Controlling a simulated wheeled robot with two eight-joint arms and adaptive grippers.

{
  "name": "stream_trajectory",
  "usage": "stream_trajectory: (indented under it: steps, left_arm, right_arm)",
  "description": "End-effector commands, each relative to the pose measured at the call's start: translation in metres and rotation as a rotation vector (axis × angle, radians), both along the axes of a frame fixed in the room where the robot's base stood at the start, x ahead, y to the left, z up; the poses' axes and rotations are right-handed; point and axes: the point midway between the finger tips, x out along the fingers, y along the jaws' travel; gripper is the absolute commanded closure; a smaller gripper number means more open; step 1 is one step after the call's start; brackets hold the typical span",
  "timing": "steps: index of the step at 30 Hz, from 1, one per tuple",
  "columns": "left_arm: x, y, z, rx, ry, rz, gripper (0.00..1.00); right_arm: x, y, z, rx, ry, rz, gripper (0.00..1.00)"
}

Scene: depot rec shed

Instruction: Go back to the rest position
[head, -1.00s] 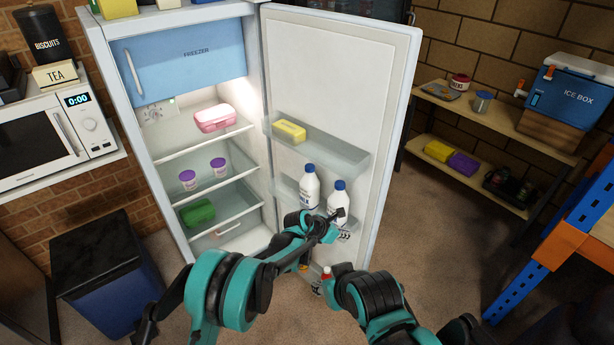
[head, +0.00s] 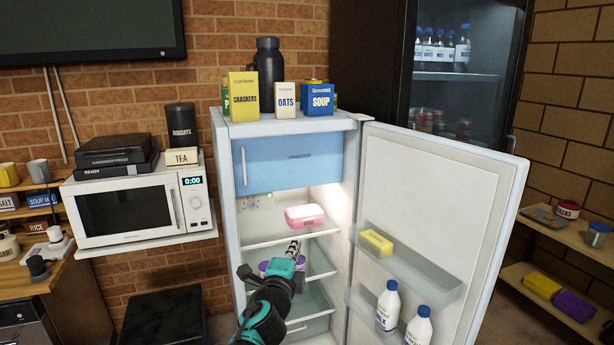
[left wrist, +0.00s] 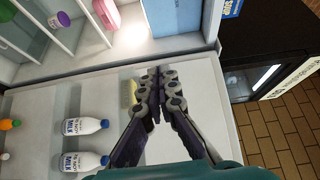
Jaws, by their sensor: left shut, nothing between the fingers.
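My left gripper (head: 294,248) is raised in front of the open fridge, below the pink lunch box (head: 304,216) in the head view. In the left wrist view its fingers (left wrist: 158,72) are together and hold nothing, with the fridge door (left wrist: 205,90) behind them. My left arm hides part of the purple-lidded tubs (head: 268,266) on a shelf. My right gripper is not in the head view.
The fridge door (head: 440,200) stands open to the right, with a yellow box (head: 376,242) and milk bottles (head: 388,306) in its racks. A microwave (head: 135,210) is on the left. A wooden shelf (head: 585,258) stands at the right.

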Motion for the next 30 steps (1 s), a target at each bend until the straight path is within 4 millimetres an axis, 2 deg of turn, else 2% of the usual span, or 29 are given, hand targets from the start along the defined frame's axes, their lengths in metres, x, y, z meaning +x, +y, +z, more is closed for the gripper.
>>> stream_trajectory:
  steps: [1,3,5,6,8,9,12,15,18,22,30]
  left_arm:
    - [-0.02,0.039,-0.005,-0.124,0.065,0.098,1.0]
    - [-0.049,0.085,-0.021,-0.308,0.164,0.233,1.0]
    - [-0.079,0.117,-0.041,-0.464,0.251,0.344,1.0]
    - [-0.101,0.135,-0.057,-0.567,0.31,0.414,1.0]
    - [-0.137,0.154,-0.084,-0.718,0.401,0.515,1.0]
    - [-0.16,0.163,-0.102,-0.814,0.461,0.579,1.0]
    - [-0.217,0.171,-0.146,-1.027,0.605,0.713,1.0]
    - [-0.262,0.165,-0.179,-1.186,0.726,0.809,1.0]
    - [-0.291,0.157,-0.199,-1.29,0.81,0.868,1.0]
    - [-0.307,0.15,-0.21,-1.347,0.862,0.9,1.0]
    - [-0.308,0.149,-0.211,-1.351,0.867,0.902,1.0]
  right_arm:
    - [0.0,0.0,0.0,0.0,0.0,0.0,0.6]
    - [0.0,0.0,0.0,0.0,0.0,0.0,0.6]
    - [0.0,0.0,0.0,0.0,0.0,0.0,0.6]
    - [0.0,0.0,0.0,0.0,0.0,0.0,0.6]
    - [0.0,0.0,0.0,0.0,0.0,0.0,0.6]
    - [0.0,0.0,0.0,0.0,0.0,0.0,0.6]
    - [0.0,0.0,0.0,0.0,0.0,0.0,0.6]
    - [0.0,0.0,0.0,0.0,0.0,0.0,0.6]
    - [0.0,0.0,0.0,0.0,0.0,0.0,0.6]
    - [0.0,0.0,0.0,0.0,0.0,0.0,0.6]
    - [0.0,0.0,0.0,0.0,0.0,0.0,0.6]
